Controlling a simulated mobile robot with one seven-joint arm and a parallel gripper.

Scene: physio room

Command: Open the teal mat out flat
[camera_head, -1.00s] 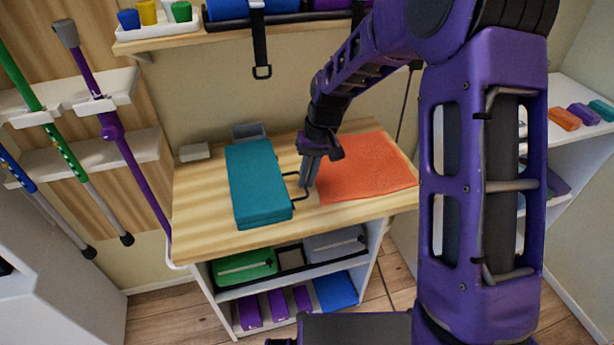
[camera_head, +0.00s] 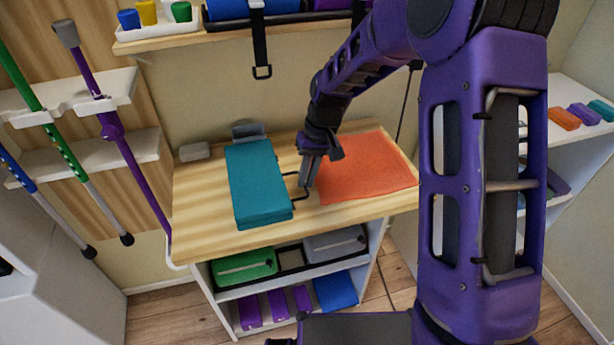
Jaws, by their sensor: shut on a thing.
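The teal mat (camera_head: 257,180) lies folded into a thick block on the wooden tabletop, left of centre. A dark handle loop (camera_head: 297,193) sticks out from its right side. My gripper (camera_head: 304,184) is at this loop, just right of the mat, and is shut on it. The fingertips are small in the picture, so the exact grip on the loop is hard to make out.
An orange mat (camera_head: 366,167) lies flat right of my gripper. A small grey box (camera_head: 247,131) is behind the teal mat, and a pale block (camera_head: 195,151) stands at the back left. Bare wood (camera_head: 205,215) shows at the left and front.

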